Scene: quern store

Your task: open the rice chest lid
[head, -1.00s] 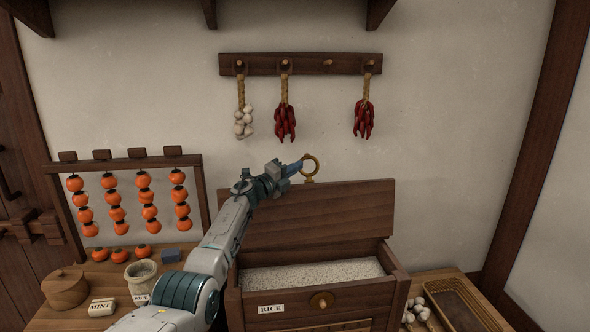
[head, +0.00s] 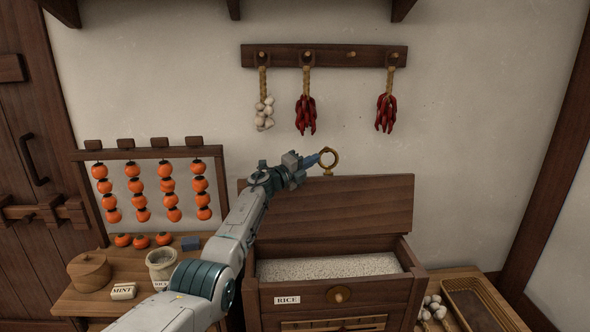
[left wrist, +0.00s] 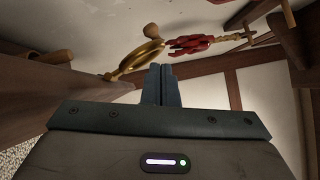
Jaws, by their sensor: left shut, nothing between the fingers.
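The rice chest (head: 372,295) stands against the wall with a RICE label on its front. Its wooden lid (head: 350,205) is raised and stands up at the back, and white rice (head: 325,267) shows inside. A brass ring (head: 329,160) is at the lid's top edge; it also shows in the left wrist view (left wrist: 140,60). My left gripper (head: 314,160) is shut and empty, its fingertips right beside the ring. I cannot tell whether they touch it. In the left wrist view the closed fingers (left wrist: 160,85) point toward the wall. My right gripper is not in view.
A peg rail (head: 325,57) with garlic and chillies hangs above the lid. Garlic (head: 433,308) and a tray (head: 475,305) lie to the right.

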